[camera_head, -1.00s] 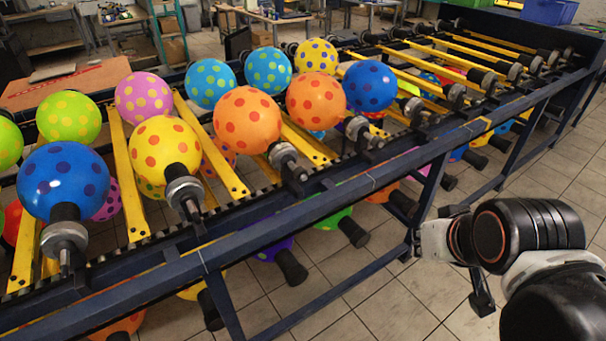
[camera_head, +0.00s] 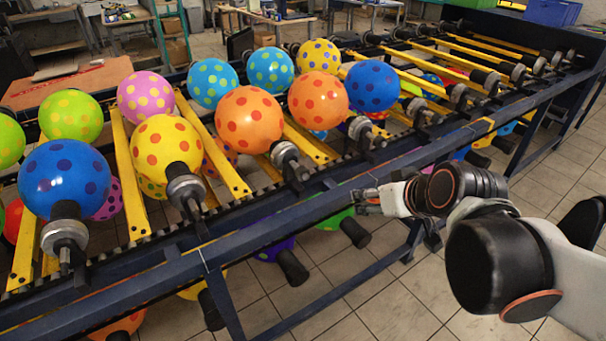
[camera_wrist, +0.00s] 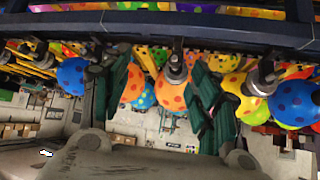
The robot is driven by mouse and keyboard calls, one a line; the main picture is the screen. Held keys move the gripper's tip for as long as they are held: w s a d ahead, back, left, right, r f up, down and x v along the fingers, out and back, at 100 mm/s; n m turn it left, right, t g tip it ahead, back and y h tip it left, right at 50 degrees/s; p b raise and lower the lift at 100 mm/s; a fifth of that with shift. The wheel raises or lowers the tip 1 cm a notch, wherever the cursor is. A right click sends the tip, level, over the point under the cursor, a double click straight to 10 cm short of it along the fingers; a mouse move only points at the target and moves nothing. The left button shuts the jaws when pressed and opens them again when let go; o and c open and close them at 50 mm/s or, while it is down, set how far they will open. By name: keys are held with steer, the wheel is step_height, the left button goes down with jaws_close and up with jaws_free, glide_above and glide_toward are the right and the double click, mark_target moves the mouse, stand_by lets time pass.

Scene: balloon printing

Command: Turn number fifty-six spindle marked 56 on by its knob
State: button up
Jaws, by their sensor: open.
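Metal-collared spindles with dark ends stick out along the near side of the rack; no number 56 is readable. One spindle (camera_head: 284,155) bears an orange balloon with red dots (camera_head: 249,120). My gripper (camera_head: 366,199) is in front of the near rail, right of and lower than that spindle. In the wrist view, which looks inverted, my gripper's green-padded fingers (camera_wrist: 163,62) are spread apart with nothing held between them. What looks like the same spindle (camera_wrist: 175,70) shows between them, farther off, with its orange balloon (camera_wrist: 169,96). I see no contact.
The dark blue near rail (camera_head: 270,236) runs between my arm and the spindles. Neighbouring spindles bear a yellow balloon (camera_head: 166,146) and another orange balloon (camera_head: 318,99). More balloons hang below. Tiled floor is open in front of the rack.

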steer(key=w+a+f+n+t+y, duration=0.1)
steer(key=w+a+f, duration=0.15)
steer(key=w, duration=0.25)
steer(key=w+a+f+n+y, duration=0.1)
steer(key=w+a+f+n, duration=0.15)
steer(key=w, duration=0.25)
steer(key=n+t+y+b, duration=0.2)
glide_toward(306, 175)
steer(key=shift+m, duration=0.25)
steer(key=b+x, duration=0.4)
steer(key=x, duration=0.8)
steer(key=shift+w+a+f, duration=0.1)
steer(key=c, duration=1.1)
